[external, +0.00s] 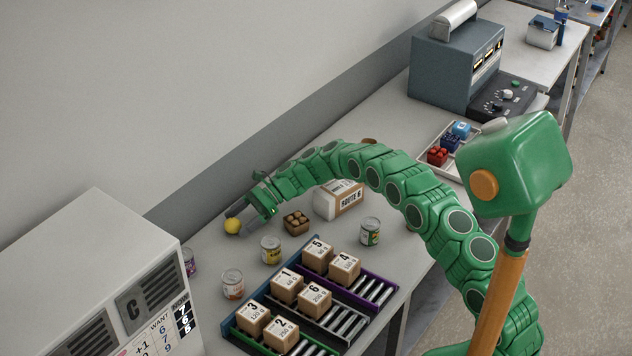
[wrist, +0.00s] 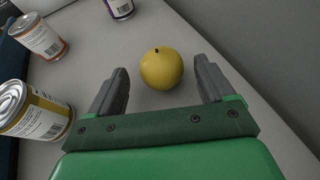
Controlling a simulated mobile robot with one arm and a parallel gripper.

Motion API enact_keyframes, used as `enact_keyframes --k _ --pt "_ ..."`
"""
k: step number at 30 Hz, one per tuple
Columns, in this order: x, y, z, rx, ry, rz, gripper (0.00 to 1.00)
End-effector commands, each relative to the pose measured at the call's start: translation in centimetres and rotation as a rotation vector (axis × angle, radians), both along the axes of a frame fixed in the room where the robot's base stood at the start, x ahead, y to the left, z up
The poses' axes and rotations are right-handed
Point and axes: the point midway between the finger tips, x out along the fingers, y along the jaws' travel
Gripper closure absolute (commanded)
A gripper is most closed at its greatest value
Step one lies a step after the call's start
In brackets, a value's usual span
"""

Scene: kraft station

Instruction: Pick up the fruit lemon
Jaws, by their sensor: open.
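The lemon (external: 232,226) is a round yellow fruit on the grey bench near the wall. In the wrist view the lemon (wrist: 161,69) lies just ahead of the fingertips, roughly centred between the two fingers, with a small dark stem on top. My gripper (external: 240,210) is at the end of the green arm, right beside the lemon in the external view. In the wrist view my gripper (wrist: 160,82) has its two grey fingers spread wide and nothing held between them. Whether a finger touches the lemon cannot be told from the external view.
A small brown crate (external: 296,222) and a white-sided box (external: 338,199) stand right of the gripper. Numbered boxes sit on roller racks (external: 345,322) in front.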

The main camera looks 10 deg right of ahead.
Motion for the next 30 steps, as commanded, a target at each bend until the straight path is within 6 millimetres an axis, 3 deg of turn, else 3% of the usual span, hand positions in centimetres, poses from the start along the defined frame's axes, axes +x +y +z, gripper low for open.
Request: enact_keyframes --k 9,17,28,30 --pt "-1.4 3.6 -0.9 0.0 0.0 0.002 0.18" --pt "-1.5 4.0 -1.2 0.0 0.0 0.0 0.18" --pt "-1.5 4.0 -1.2 0.0 0.0 0.0 0.72" --pt "-1.5 4.0 -1.2 0.0 0.0 0.0 0.74"
